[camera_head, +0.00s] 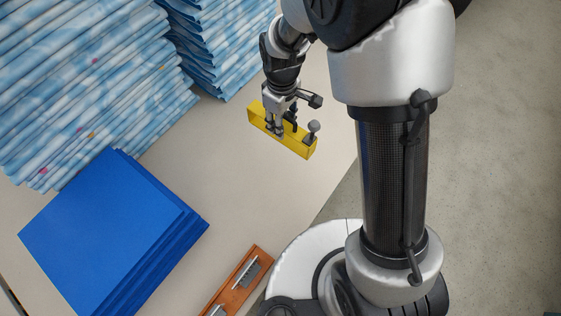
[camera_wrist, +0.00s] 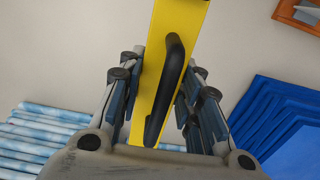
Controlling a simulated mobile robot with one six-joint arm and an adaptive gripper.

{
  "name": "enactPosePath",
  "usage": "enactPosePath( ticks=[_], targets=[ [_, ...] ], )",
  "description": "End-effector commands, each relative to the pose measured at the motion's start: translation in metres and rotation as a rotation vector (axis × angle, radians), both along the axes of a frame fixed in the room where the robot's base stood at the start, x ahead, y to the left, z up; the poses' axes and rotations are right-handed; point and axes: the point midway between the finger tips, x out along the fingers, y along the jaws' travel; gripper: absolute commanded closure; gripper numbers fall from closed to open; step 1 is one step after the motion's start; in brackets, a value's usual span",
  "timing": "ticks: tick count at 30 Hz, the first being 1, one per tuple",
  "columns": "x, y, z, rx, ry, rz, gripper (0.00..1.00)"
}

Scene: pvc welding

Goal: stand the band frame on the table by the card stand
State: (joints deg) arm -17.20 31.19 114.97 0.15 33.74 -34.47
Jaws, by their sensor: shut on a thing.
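The band frame (camera_head: 290,135) is a long yellow body with a black handle and a grey round knob near its right end. My gripper (camera_head: 274,131) is shut on it near its middle, from above. In the wrist view the yellow body (camera_wrist: 147,110) runs up between my gripper's fingers (camera_wrist: 160,95), with the black handle (camera_wrist: 172,70) along it. The head view does not show clearly whether its underside touches the table. An orange-brown piece with metal parts (camera_head: 237,284), possibly the card stand, lies near the table's front edge; its corner shows top right in the wrist view (camera_wrist: 290,14).
A stack of blue sheets (camera_head: 100,225) lies on the left of the table. Tall piles of folded light-blue patterned material (camera_head: 80,80) stand at the back. The beige table top (camera_head: 215,165) is bare between the sheets, the piles and the band frame.

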Motion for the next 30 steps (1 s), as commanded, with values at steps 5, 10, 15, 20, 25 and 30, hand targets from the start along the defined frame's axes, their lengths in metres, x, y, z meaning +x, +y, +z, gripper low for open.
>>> enactPosePath(
  ticks=[5,10,15,20,25,30],
  targets=[
    [-0.002,0.001,-0.041,-0.003,0.010,0.013,0.97],
    [-0.002,0.001,-0.088,-0.002,0.008,0.011,0.97],
    [-0.002,0.001,-0.129,-0.002,0.007,0.009,0.97],
    [0.000,0.001,-0.149,0.000,0.003,0.009,0.97],
    [0.000,0.001,-0.159,-0.001,0.002,0.009,0.97],
    [-0.001,0.001,-0.186,-0.001,0.005,0.009,0.97]
  ],
)
